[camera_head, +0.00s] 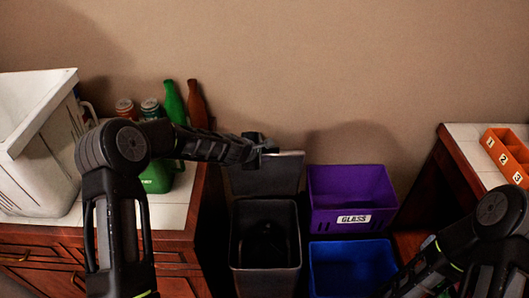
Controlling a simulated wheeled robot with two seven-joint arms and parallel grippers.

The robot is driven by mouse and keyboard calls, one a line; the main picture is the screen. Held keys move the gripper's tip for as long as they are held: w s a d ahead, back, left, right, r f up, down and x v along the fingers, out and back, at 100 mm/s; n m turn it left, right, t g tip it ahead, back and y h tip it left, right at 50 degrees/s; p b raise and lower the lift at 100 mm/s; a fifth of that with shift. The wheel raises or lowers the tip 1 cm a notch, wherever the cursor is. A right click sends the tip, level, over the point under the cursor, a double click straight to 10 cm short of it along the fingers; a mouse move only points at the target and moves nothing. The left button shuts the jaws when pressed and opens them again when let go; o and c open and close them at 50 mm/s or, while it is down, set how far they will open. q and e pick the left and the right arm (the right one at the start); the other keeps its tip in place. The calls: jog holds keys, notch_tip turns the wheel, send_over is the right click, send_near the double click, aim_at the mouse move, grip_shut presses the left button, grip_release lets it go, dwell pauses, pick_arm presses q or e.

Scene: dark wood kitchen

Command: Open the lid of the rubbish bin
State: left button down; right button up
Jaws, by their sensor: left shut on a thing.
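The dark grey rubbish bin (236,259) stands on the floor between the two counters. Its lid (268,177) is raised and stands nearly upright at the back, and the dark inside of the bin shows. My left gripper (268,148) reaches in from the left and is shut on the top edge of the lid. Its fingertips are small and dark, so the exact grip is hard to see. My right arm is at the lower right, away from the bin, and its gripper is out of view.
A purple bin labelled GLASS (323,213) and a blue bin (350,268) stand right of the rubbish bin. The left counter (182,211) holds a white container (40,165), cans and bottles. The right counter holds an orange numbered box (507,158). The wall is close behind.

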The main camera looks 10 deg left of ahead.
pick_arm(q)
jog(key=shift+s+a+f, duration=0.1)
jog(key=shift+f, duration=0.2)
jog(key=c, duration=1.6)
grip_release()
jog(key=shift+o, duration=0.2)
